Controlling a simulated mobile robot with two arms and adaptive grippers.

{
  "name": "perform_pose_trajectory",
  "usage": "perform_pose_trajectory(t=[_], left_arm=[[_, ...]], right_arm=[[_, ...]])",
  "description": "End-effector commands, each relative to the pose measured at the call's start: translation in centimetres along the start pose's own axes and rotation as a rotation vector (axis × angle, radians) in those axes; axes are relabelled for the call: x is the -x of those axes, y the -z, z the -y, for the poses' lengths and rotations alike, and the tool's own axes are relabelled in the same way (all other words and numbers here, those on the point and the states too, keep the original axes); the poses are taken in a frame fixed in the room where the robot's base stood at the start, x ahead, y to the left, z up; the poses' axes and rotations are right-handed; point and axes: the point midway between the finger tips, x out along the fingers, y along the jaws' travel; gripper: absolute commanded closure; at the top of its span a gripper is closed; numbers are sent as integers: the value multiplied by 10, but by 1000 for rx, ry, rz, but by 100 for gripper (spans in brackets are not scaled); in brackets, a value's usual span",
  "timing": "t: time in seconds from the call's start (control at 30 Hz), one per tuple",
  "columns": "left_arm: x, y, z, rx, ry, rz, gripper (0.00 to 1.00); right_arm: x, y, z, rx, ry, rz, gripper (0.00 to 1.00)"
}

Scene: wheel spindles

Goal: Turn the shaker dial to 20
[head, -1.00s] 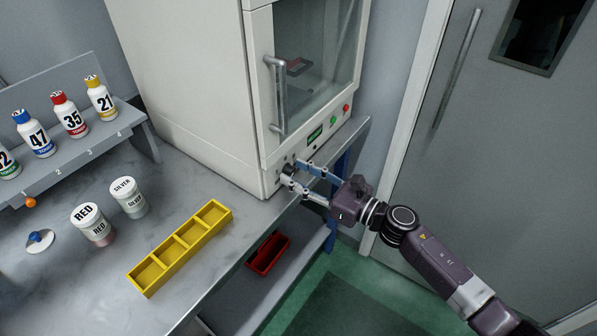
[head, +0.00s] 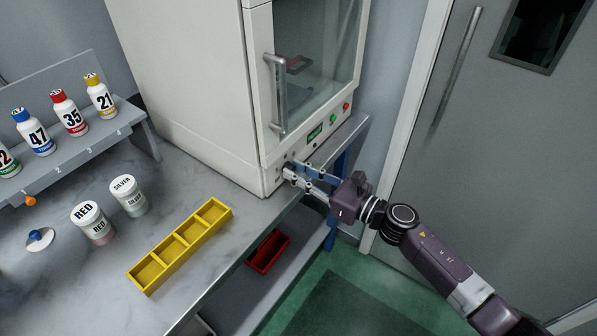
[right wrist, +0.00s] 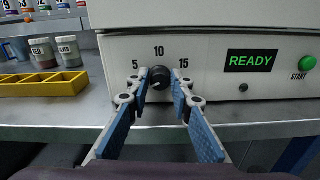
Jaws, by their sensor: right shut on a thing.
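The shaker (head: 262,150) is the large white cabinet with a glass door, standing on the bench. Its black dial (right wrist: 160,78) sits low on the front panel, with 5, 10 and 15 printed around its upper side in the right wrist view. No 20 mark is visible. A small pale mark shows at the dial's lower left, but I cannot read the setting surely. My right gripper (head: 293,172) is shut on the dial, with one blue-padded finger at each side of it. The display (right wrist: 250,61) reads READY in green. My left gripper is not in view.
A green START button (right wrist: 307,63) is right of the display. A yellow divided tray (head: 180,246) and two jars, RED (head: 93,223) and SILVER (head: 129,196), stand on the bench. Numbered bottles stand on a rack at left. A red bin (head: 267,251) is on the lower shelf.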

Motion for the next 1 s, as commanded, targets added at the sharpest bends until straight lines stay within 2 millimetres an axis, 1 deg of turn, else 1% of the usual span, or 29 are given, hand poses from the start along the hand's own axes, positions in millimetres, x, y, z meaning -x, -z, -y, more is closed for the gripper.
perform_pose_trajectory(t=[0.27, 1.0], left_arm=[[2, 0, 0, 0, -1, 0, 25], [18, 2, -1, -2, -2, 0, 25]], right_arm=[[0, 0, 1, -210, 1, -1, 100], [0, 1, 3, -916, 2, -2, 100]])
